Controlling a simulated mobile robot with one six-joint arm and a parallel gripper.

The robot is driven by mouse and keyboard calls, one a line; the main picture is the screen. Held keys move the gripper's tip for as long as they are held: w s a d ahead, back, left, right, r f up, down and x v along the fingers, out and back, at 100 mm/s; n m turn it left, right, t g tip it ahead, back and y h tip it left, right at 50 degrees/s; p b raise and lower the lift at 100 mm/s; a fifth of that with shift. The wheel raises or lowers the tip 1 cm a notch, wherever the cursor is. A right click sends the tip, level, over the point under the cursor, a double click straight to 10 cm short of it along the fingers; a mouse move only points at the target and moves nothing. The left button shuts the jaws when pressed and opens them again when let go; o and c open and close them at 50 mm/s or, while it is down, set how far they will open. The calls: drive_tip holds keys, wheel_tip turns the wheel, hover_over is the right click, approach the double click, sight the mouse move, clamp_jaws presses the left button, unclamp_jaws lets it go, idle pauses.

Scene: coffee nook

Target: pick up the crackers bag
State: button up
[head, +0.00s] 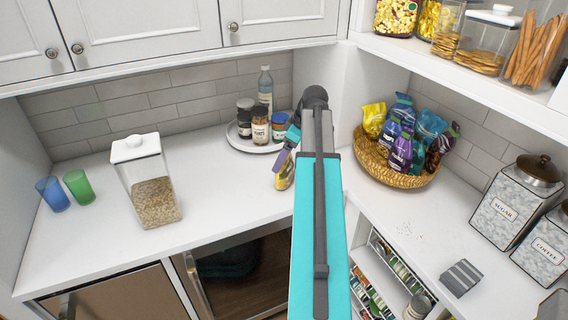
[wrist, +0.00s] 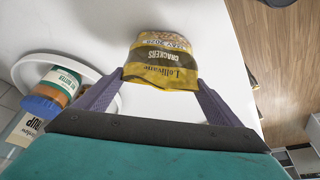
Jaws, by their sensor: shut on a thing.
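The crackers bag is yellow and dark brown with the word "CRACKERS" on it. In the wrist view the crackers bag (wrist: 162,62) is between the two purple fingers of my gripper (wrist: 160,88), which is shut on it. In the head view the bag (head: 285,175) shows below the fingers of my gripper (head: 282,160), over the white counter beside the round tray. My arm hides part of the gripper and the counter behind it. I cannot tell whether the bag touches the counter.
A round white tray (head: 237,143) with jars and a bottle (head: 265,88) stands close behind the gripper. A wicker basket (head: 372,168) of snack bags is to the right. A cereal container (head: 150,185) and two cups stand left. The counter between is clear.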

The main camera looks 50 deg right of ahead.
drive_tip(key=shift+r, duration=0.1)
drive_tip(key=shift+r+b, duration=0.8)
drive_tip(key=shift+r, duration=0.8)
drive_tip(key=s+a+r+b, duration=0.1)
drive_tip(key=s+a+b, duration=0.3)
drive_tip(key=s+a, duration=0.7)
drive_tip(key=shift+s+r, duration=0.25)
drive_tip(key=shift+s, duration=0.1)
drive_tip(key=shift+s, duration=0.1)
